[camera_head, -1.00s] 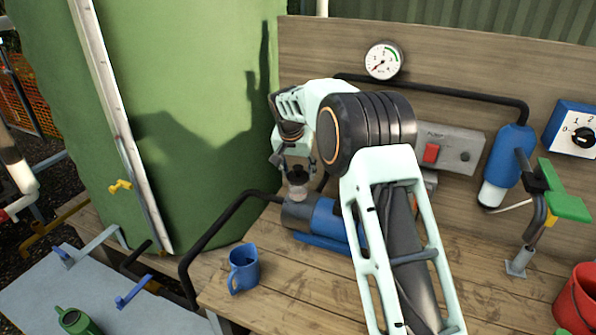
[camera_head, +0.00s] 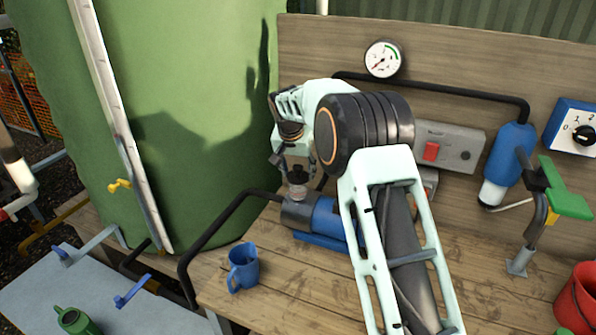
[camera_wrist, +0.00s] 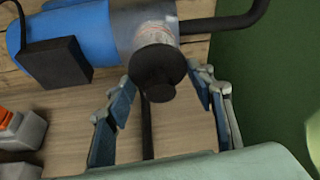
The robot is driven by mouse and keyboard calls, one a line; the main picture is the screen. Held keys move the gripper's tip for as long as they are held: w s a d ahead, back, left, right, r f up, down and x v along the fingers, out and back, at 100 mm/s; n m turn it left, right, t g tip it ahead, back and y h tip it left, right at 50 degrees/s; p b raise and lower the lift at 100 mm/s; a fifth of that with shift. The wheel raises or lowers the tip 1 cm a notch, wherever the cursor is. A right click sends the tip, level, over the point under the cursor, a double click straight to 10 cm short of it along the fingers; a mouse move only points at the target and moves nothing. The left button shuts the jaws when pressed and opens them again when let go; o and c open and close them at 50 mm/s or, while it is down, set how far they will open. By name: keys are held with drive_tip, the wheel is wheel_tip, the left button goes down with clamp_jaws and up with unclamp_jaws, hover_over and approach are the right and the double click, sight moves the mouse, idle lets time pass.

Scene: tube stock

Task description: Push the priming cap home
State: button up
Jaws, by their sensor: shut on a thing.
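The black priming cap (camera_wrist: 158,68) sits at the top of the clear and grey front end of the blue pump (camera_wrist: 85,30) in the wrist view. In the head view the cap (camera_head: 298,171) shows small and dark above a pale collar on the pump (camera_head: 325,218). My gripper (camera_wrist: 163,82) has a blue-grey finger on each side of the cap and is shut on it. My gripper (camera_head: 296,163) points down over the pump in the head view. How deep the cap sits in its opening is hard to tell.
A black hose (camera_head: 215,230) runs from the pump's left end. A blue mug (camera_head: 243,268) stands on the wooden bench (camera_head: 290,300). The green tank (camera_head: 190,110) is close on the left. A grey switch box (camera_head: 450,145) and pressure gauge (camera_head: 383,59) are on the back board.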

idle(0.4)
drive_tip(key=o, duration=1.3)
drive_tip(key=shift+c, duration=0.2)
drive_tip(key=shift+r, duration=0.1)
drive_tip(key=v, duration=1.2)
drive_tip(key=shift+d, duration=0.1)
